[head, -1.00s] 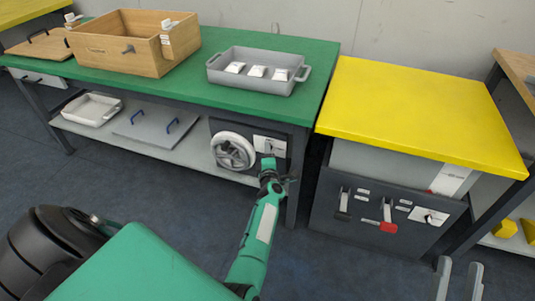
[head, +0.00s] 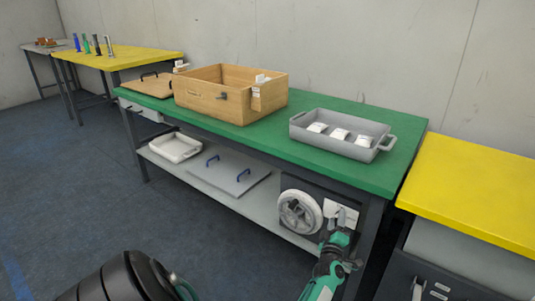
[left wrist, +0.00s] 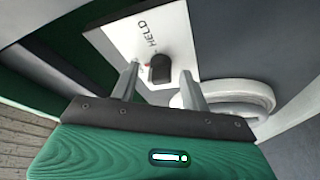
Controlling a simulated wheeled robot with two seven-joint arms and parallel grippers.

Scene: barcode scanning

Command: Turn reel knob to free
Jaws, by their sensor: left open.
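The reel knob (left wrist: 159,70) is small and black, on a white plate (left wrist: 118,44) marked HELD, in the left wrist view. A small red mark is beside it, and any other marking is hidden or too small to read. My left gripper (left wrist: 160,76) is open, with one finger on each side of the knob; I cannot tell whether they touch it. In the head view my left gripper (head: 341,217) is at the white plate (head: 333,207) and hides the knob. The pale reel wheel (head: 300,212) is just left of it. My right gripper is not in view.
The reel panel is under the right end of the green table (head: 400,118). A wooden box (head: 215,98) and a grey tray (head: 345,146) stand on top. The lower shelf holds a grey lid (head: 235,178) and a white tray (head: 175,148). A yellow-topped cabinet (head: 480,195) stands right.

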